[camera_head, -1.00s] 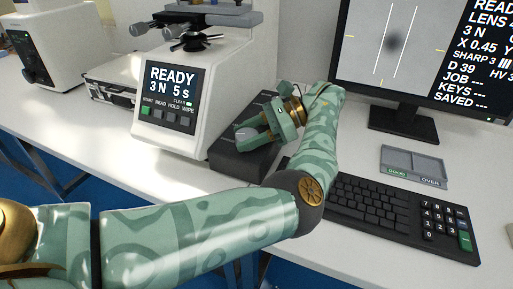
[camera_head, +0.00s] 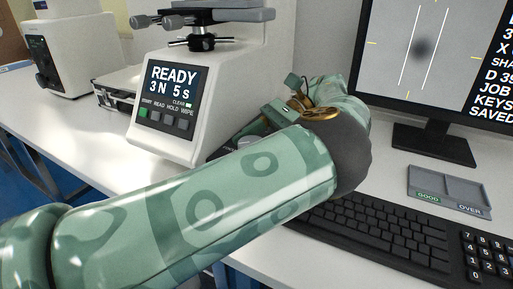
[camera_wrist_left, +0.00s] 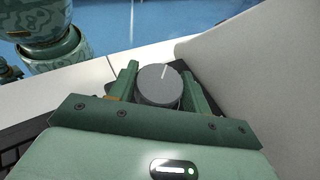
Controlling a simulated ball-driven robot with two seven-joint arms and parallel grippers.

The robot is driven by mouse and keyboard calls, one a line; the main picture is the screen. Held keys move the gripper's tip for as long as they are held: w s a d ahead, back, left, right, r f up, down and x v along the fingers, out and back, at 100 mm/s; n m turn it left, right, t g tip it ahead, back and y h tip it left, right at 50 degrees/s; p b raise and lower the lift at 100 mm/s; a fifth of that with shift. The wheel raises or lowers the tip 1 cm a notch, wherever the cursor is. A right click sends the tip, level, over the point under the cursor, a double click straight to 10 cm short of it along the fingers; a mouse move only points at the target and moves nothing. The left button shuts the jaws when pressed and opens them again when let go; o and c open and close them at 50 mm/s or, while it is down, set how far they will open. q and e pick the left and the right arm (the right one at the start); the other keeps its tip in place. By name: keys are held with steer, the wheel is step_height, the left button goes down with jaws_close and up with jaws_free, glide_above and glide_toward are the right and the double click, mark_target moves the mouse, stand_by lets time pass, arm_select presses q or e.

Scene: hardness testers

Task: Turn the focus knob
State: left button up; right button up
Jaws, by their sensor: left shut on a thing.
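The focus knob (camera_wrist_left: 158,86) is a grey round knob with a white line on its top. In the left wrist view it sits between the two fingers of my left gripper (camera_wrist_left: 160,82), which is shut on it. The white line points up and slightly right in that view. In the head view my left gripper (camera_head: 258,130) is mostly hidden behind my own forearm, beside the tester (camera_head: 215,75). Only a sliver of the knob (camera_head: 246,141) shows there. My right gripper is in neither view.
The tester's screen (camera_head: 172,88) reads READY, 3 N, 5 s. A monitor (camera_head: 430,60) shows a grey picture with a dark blur between two white lines. A keyboard (camera_head: 385,235) and a GOOD/OVER tray (camera_head: 450,188) lie at the right. A second tester (camera_head: 70,50) stands far left.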

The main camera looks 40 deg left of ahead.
arm_select(q)
steer(key=shift+a+r, duration=0.1)
steer(key=shift+r, duration=0.05)
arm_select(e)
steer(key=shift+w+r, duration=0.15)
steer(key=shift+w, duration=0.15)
arm_select(q)
steer(key=o, duration=1)
